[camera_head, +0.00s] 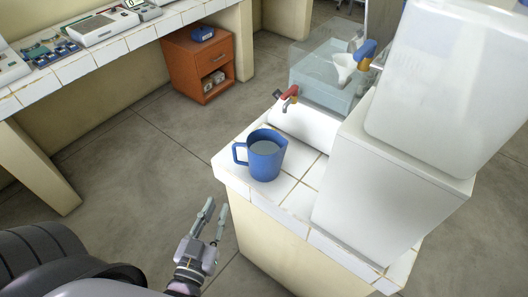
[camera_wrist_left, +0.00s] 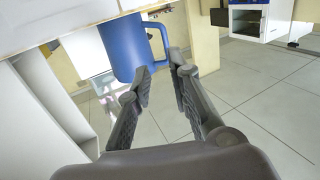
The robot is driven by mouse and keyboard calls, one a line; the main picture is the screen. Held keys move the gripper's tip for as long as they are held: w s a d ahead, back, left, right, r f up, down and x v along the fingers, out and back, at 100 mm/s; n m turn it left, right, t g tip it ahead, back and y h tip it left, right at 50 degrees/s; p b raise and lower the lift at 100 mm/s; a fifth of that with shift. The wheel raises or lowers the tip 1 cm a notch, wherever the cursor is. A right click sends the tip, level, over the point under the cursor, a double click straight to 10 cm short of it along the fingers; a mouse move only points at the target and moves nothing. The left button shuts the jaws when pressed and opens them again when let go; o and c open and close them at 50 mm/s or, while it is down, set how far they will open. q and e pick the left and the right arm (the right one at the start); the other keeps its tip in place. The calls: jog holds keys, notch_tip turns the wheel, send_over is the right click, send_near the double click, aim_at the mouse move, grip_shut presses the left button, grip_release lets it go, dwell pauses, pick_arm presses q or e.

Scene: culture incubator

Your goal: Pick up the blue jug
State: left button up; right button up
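The blue jug (camera_head: 266,156) stands upright on a white tiled counter (camera_head: 231,168), near its front left corner. Its handle points left, and its open top shows a greyish interior. My left gripper (camera_head: 216,207) is open and empty, in front of and below the counter's left corner, apart from the jug. In the left wrist view, the jug (camera_wrist_left: 122,46) and its handle are beyond the two spread fingers (camera_wrist_left: 160,74). My right gripper is not in view.
A white box-like unit (camera_head: 385,190) with a large translucent container (camera_head: 445,85) stands right of the jug. A red-handled tap (camera_head: 289,96) is just behind it. An orange cabinet (camera_head: 187,66) stands under the far bench. Left of the counter is open floor.

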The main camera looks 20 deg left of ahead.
pick_arm(q)
jog(key=w+r, duration=0.1)
jog(key=r, duration=0.1)
jog(key=b, duration=0.3)
send_near(234, 156)
jog(key=w, duration=0.5)
jog(key=shift+w+a, duration=0.25)
jog(key=shift+a, duration=0.05)
jog(key=w+b, duration=0.2)
jog(key=w, duration=0.1)
jog(key=w+a+b, duration=0.1)
jog(key=w, duration=0.1)
jog(key=shift+f, duration=0.35)
jog(key=shift+r, duration=0.1)
grip_shut()
jog(key=shift+w+r, duration=0.1)
